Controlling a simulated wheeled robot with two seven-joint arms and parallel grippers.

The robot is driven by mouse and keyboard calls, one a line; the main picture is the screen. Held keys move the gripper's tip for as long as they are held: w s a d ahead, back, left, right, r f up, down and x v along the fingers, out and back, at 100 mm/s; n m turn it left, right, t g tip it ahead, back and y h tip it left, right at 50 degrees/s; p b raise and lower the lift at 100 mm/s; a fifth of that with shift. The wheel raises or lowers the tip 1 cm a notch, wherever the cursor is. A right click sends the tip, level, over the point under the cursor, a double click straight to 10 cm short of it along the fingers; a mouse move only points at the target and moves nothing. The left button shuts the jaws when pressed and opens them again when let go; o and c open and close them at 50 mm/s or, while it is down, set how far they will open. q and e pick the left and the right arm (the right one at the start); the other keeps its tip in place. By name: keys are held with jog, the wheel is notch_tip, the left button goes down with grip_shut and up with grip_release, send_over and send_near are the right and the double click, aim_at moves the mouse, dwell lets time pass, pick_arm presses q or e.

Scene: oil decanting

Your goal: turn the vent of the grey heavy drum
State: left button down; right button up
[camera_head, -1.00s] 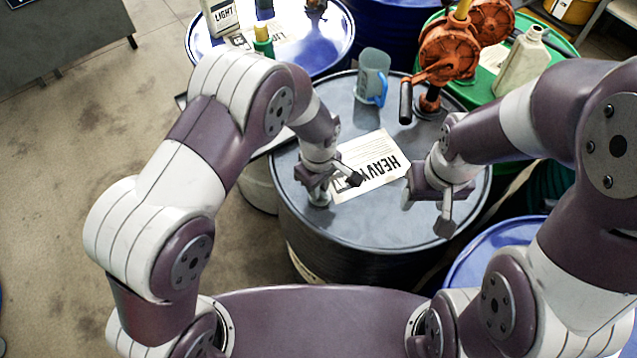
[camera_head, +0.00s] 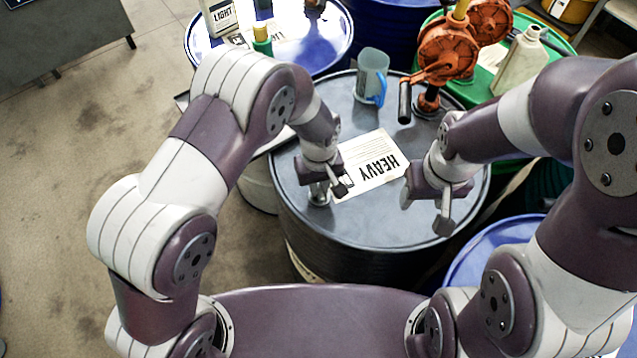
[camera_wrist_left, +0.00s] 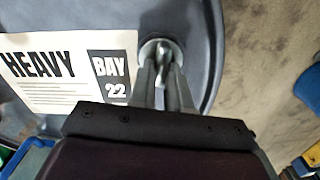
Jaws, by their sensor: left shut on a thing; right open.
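The grey heavy drum (camera_head: 385,225) stands in the middle, its lid carrying a HEAVY label (camera_head: 372,165). The label shows in the left wrist view (camera_wrist_left: 65,75) with BAY 22 on it. The vent (camera_head: 319,198) is a small metal fitting on the lid near the left rim, and it also shows in the left wrist view (camera_wrist_left: 161,47). My left gripper (camera_head: 328,190) points down over the vent, its fingers (camera_wrist_left: 165,85) shut on the vent's handle, which they partly hide. My right gripper (camera_head: 425,212) is open and empty above the right part of the lid.
A clear jug with a blue handle (camera_head: 372,78) stands at the back of the lid. An orange hand pump (camera_head: 447,55) rises beside it. A pale canister (camera_head: 519,62) is on the green drum (camera_head: 562,48). A blue drum (camera_head: 335,52) stands behind left.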

pick_arm(q)
jog(key=m, duration=0.6)
jog(key=shift+w+d+r+m, duration=0.2)
jog(key=shift+d+m, duration=0.1)
jog(key=m, duration=0.6)
jog(key=shift+d, duration=0.2)
jog(key=c, duration=1.1)
grip_release()
jog(key=shift+s, duration=0.1)
notch_tip(320, 180, up, 13)
jog(key=shift+f+b, duration=0.2)
jog(key=shift+b, duration=0.65)
